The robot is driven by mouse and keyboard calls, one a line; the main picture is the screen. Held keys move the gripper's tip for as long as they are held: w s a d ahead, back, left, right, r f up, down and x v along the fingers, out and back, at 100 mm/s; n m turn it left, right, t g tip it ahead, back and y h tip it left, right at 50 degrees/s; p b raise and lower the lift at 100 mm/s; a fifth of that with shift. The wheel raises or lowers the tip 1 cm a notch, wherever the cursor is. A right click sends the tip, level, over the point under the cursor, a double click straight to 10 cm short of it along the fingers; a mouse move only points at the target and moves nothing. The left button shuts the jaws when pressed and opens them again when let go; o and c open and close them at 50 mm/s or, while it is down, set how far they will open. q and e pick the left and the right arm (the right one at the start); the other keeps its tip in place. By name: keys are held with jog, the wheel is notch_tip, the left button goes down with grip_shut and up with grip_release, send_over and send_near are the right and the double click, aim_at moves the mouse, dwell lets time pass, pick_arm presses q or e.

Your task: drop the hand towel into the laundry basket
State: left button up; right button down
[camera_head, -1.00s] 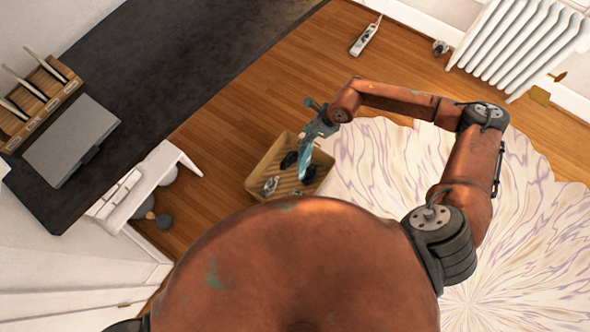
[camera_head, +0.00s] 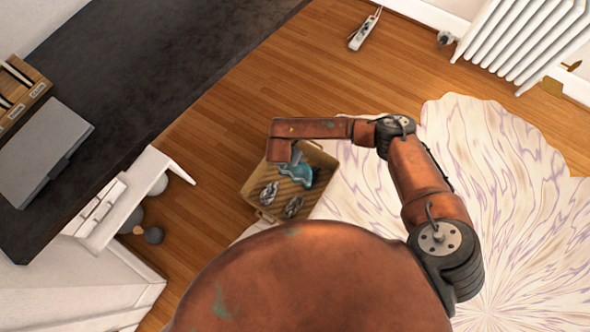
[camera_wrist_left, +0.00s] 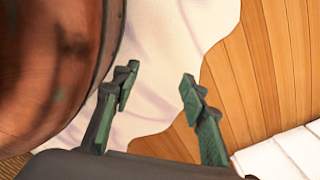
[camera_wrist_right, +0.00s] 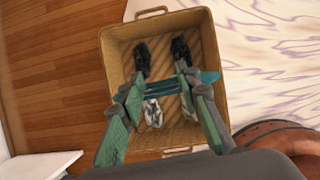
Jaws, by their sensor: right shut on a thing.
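The laundry basket (camera_head: 326,162), a tan woven box with handles, stands on the floor and holds dark and pale shoes (camera_head: 268,193). The hand towel (camera_head: 297,178) is teal and hangs over the basket's inside in the head view. In the right wrist view it is a narrow teal band (camera_wrist_right: 165,86) between the fingertips of my right gripper (camera_wrist_right: 158,90), which is shut on it, with the basket (camera_wrist_right: 210,50) beneath. I cannot tell whether the towel touches the shoes. My left gripper (camera_wrist_left: 157,88) is open and empty, away from the basket.
A pale patterned rug (camera_head: 480,180) lies right of the basket. A white bench-like piece (camera_head: 145,180) and a dark counter (camera_head: 150,70) stand to the left. A power strip (camera_head: 364,30) and white radiator (camera_head: 530,40) are at the back.

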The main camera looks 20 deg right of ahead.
jog(key=shift+w+a+f+m, duration=0.15)
jog(key=shift+w+f+m, duration=0.05)
jog(key=shift+f+m, duration=0.5)
jog(key=shift+f+b, duration=0.4)
jog(key=shift+b, duration=0.05)
pick_arm(q)
jog(key=w+d+r+b, duration=0.2)
jog(key=w+r+b, duration=0.2)
jog(key=w+r, duration=0.4)
jog(key=shift+w+r, duration=0.25)
jog(key=shift+w, duration=0.25)
pick_arm(e)
notch_tip(320, 180, down, 5)
jog(key=shift+f, duration=0.1)
jog(key=c, duration=1.4)
grip_release()
jog(key=shift+o, duration=0.2)
jog(key=v, duration=1.2)
jog(key=shift+a, duration=0.15)
